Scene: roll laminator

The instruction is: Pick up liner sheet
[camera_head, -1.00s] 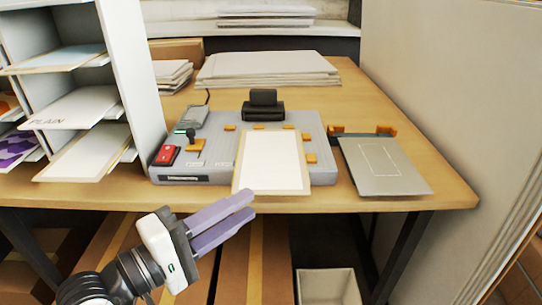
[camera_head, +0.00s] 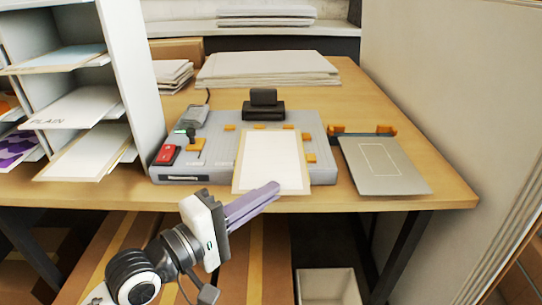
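A white sheet with a tan border (camera_head: 271,158) lies on the grey laminator (camera_head: 220,130), its near edge reaching the laminator's front. I cannot tell whether this is the liner sheet. My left gripper (camera_head: 277,188), with purple fingers, is at the sheet's near edge, its tips overlapping that edge in the head view. The fingers overlap one another here, so their gap is hidden. I cannot tell whether they touch the sheet. My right gripper is not in view.
A shelf rack (camera_head: 133,75) with sheets stands at the left. A grey plate (camera_head: 385,165) with orange clips lies at the right. Paper stacks (camera_head: 268,68) lie at the back. A bin (camera_head: 328,287) stands below the table, and a wall panel (camera_head: 450,120) closes the right side.

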